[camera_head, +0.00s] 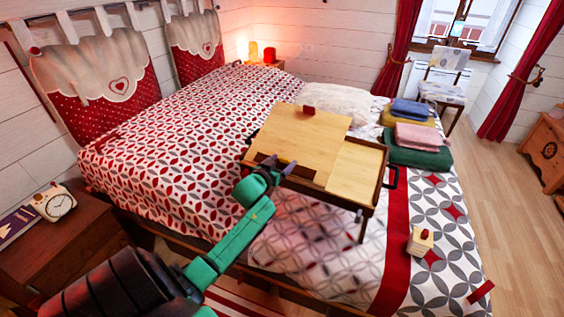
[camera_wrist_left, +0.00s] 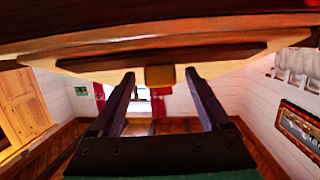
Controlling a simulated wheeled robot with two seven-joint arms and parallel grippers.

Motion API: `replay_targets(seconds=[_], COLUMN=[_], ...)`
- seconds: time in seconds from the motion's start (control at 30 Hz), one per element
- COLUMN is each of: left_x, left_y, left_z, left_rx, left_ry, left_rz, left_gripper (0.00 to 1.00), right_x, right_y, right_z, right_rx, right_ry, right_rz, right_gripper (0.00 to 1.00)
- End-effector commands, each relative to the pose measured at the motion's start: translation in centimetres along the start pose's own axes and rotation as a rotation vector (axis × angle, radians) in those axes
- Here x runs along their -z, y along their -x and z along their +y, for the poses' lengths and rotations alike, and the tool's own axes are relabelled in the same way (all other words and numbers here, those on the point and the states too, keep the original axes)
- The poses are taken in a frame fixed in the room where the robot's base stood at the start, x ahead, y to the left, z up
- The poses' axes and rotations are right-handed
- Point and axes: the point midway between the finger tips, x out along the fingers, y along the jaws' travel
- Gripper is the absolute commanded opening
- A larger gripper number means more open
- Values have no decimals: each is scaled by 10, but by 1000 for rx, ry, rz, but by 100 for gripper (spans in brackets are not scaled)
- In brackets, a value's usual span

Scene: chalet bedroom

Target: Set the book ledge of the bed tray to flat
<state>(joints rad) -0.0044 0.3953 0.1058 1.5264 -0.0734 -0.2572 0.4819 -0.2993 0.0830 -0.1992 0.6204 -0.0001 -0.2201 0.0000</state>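The bed tray (camera_head: 376,190) stands on the bed, a dark wooden frame with a pale top. Its book ledge (camera_head: 308,134) is a pale wooden panel that looks tilted, with a small red tab (camera_head: 308,109) at its far edge. A flat pale section (camera_head: 354,169) lies to its right. My left gripper (camera_head: 279,165) is at the ledge's near edge and partly covers it. In the left wrist view its fingers (camera_wrist_left: 160,76) are spread, with a wooden panel and dark strip just above them. Whether they touch is unclear. My right gripper is in neither view.
Folded textiles (camera_head: 418,150) and a white pillow (camera_head: 334,104) lie behind the tray. A small pale block with a red top (camera_head: 420,241) is on the bed at right. Floor at right is clear.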

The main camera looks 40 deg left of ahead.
Motion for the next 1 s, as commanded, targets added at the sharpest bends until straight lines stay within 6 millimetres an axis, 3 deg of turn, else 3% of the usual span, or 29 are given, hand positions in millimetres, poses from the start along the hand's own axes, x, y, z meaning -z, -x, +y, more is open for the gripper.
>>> replay_targets(seconds=[0.23,0.37,0.47,0.8,1.0], left_x=[0,-1,0,-2,0], left_y=[2,13,33,126,146], left_z=[0,0,0,0,0], left_rx=[0,0,0,0,0], left_ry=[0,0,-2,0,-1], left_rz=[0,-1,-2,-3,-1], left_gripper=[80,80,80,80,80], right_x=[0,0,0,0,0], right_y=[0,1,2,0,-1], right_z=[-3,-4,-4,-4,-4], right_rx=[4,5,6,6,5], right_ry=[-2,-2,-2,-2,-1], right_rz=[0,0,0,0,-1], right_gripper=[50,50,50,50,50])
